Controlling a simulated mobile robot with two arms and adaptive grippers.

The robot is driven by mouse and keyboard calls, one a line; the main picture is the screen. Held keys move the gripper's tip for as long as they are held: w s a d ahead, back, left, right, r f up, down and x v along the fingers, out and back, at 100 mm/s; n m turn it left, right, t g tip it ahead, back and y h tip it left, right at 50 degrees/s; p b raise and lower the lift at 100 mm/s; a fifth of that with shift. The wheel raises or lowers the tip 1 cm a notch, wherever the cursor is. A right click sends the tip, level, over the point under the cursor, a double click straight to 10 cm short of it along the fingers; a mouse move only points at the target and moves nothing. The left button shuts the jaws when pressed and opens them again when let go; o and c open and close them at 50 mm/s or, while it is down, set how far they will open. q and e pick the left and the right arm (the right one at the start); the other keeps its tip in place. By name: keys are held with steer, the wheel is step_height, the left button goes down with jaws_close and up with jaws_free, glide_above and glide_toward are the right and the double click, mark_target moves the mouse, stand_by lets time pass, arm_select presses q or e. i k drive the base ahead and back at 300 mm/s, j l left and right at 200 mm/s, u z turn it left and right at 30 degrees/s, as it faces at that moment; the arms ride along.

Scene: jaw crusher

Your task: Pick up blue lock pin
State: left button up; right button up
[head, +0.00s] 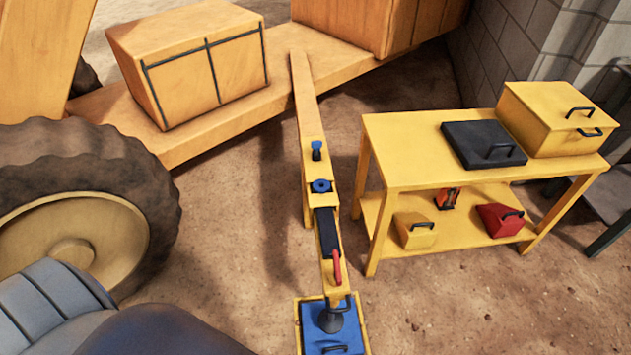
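A small blue pin with a rounded head (317,150), which looks like the blue lock pin, stands upright on the long yellow drawbar (306,105). Just nearer on the same bar is a blue collar or knob (321,186). Neither of my grippers is in view, and nothing is touching the pin.
A red handle (337,266) and a black strip (327,232) lie nearer on the bar, above a blue-lidded yellow box (308,328). A yellow table (390,152) stands right, with boxes and tools. A large tyre (150,180) stands left. Bare dirt lies between.

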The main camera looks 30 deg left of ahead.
mark_target(317, 145)
steer(key=k+j+z, duration=0.15)
steer(key=j+z, duration=0.25)
steer(key=j, duration=0.5)
steer(key=k+j+z, duration=0.1)
steer(key=j+z, duration=0.2)
steer(key=j, duration=0.5)
